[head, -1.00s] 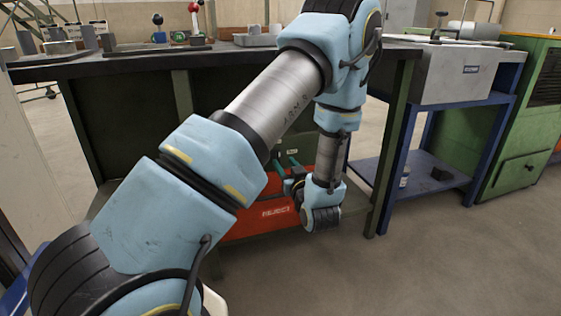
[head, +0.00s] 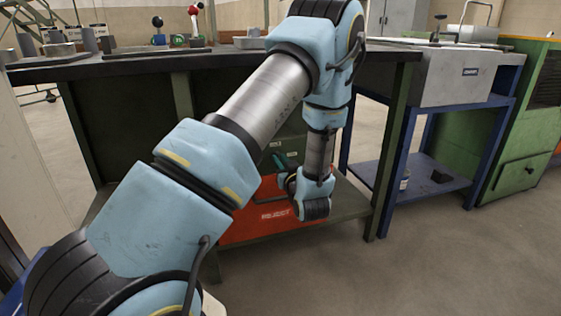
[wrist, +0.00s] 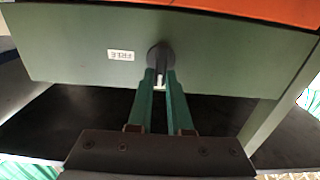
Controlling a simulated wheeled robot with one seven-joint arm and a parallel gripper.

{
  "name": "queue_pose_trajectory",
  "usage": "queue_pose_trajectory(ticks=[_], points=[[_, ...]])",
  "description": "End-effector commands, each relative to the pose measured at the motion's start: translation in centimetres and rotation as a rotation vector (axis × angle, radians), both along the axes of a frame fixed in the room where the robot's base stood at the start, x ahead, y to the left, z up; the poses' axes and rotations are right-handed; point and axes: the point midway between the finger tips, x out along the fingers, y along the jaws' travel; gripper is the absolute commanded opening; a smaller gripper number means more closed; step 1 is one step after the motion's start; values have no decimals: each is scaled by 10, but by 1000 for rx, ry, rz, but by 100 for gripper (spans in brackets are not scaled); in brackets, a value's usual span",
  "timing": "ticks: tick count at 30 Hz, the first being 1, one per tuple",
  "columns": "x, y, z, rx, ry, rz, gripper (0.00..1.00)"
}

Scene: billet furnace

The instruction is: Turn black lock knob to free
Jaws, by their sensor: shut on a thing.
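The black lock knob (wrist: 159,56) is on a grey-green panel (wrist: 215,58) in the wrist view. A white mark (wrist: 160,84) shows below the knob, between my fingers. A white label reading FREE (wrist: 121,55), upside down in this view, is just left of the knob. My gripper (wrist: 160,74) has its two green fingers closed on the knob, one on each side. In the head view my gripper (head: 281,160) is under the bench, partly behind my arm, and the knob cannot be made out there.
A red REJECT bin (head: 262,222) sits on the low shelf under the workbench (head: 130,68), close to my wrist. A blue stand (head: 440,182) and a green cabinet (head: 515,150) are to the right. The floor in front is clear.

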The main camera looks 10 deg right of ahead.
Motion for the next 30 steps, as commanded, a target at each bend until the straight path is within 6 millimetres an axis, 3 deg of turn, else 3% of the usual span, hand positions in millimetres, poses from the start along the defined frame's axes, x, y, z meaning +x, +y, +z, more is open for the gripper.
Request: queue_pose_trajectory(ticks=[3,20,30], points=[[0,0,0,0,0,0,0],[0,0,1,21,3,0,0],[-1,-4,2,210,28,-3,0]])
